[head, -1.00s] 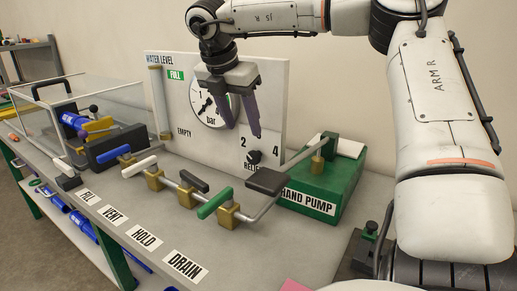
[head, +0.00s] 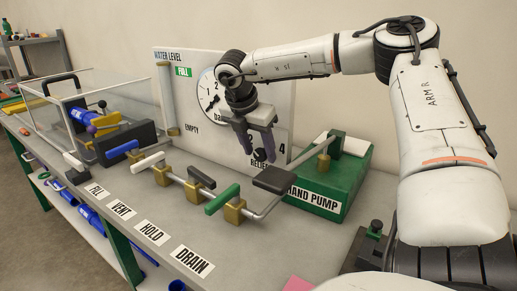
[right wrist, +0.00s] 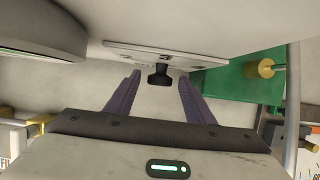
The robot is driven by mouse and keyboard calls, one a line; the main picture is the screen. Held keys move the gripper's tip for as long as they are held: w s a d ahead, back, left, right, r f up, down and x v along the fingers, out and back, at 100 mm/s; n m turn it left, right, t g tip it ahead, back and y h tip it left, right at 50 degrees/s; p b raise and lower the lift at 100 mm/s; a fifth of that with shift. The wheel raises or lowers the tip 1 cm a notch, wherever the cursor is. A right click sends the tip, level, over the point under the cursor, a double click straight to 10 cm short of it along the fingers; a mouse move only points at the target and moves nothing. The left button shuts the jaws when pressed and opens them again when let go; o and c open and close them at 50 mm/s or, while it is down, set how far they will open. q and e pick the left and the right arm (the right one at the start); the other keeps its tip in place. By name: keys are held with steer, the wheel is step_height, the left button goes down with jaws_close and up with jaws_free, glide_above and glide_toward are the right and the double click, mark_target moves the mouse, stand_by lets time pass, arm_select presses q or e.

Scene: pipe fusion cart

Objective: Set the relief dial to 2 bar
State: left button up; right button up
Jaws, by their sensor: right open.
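The relief dial (head: 259,155) is a small black knob on the lower right of the white panel, with "4" showing to its right and other markings partly hidden by my gripper. My right gripper (head: 258,150) is open in front of it, with its purple fingers pointing down at the dial. In the right wrist view the black knob (right wrist: 159,75) shows between the tips of the two open fingers (right wrist: 159,82), with a gap on each side. The dial's pointer setting cannot be read. My left gripper is not in view.
The pressure gauge (head: 209,92) is on the panel, partly covered by my arm. The green hand pump (head: 325,190) stands right of the dial, its black-gripped lever (head: 275,181) reaching forward. Valves with coloured handles, such as the green one (head: 222,199), line the bench front.

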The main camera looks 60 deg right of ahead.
steer(key=c, duration=1)
steer(key=shift+d+g, duration=0.1)
steer(key=shift+g, duration=0.2)
steer(key=shift+w+g, duration=0.15)
steer(key=shift+g, duration=0.25)
steer(key=o, duration=1)
steer(key=b+v, duration=0.1)
steer(key=v, duration=0.9)
steer(key=shift+r, duration=0.2)
